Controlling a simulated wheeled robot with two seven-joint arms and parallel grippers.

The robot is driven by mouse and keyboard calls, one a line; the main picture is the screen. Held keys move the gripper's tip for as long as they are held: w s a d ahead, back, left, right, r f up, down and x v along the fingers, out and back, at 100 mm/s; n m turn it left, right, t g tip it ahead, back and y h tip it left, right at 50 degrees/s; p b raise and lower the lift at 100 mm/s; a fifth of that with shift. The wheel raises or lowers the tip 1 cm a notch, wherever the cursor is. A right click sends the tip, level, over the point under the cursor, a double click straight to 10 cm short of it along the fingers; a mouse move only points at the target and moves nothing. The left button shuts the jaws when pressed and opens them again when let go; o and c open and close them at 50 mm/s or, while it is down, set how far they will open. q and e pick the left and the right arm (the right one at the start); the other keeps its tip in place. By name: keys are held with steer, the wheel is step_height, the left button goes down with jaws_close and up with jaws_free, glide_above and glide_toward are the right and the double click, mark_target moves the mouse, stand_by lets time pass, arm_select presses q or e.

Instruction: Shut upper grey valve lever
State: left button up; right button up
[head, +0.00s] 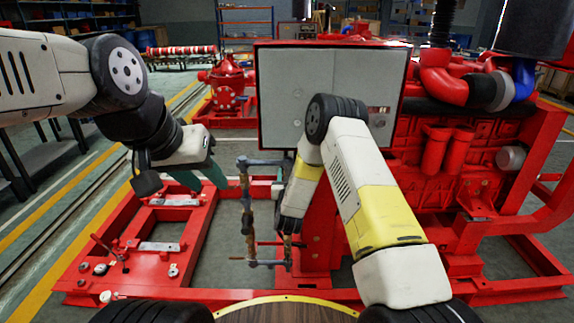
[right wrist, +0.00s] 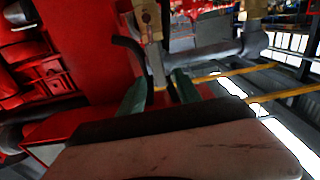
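A pipe frame with brass valves (head: 248,205) stands in front of the grey panel. In the right wrist view, a narrow grey lever (right wrist: 158,70) extends from a brass valve body (right wrist: 150,20). My right gripper (right wrist: 163,76) has its green fingers apart, with the lever's end between their tips; contact is unclear. In the head view my right gripper (head: 287,238) is at the frame's right side, its fingers mostly hidden. I cannot tell there which lever it is at. My left gripper (head: 203,182) is open and empty, left of the frame.
A large grey panel (head: 330,95) on a red cabinet stands behind my right arm. The red engine (head: 450,150) is at the right. The red base frame (head: 150,265) carries small fittings at the left. Open floor lies further left.

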mark_target(288, 169)
steer(key=shift+w, duration=1.8)
jaws_close()
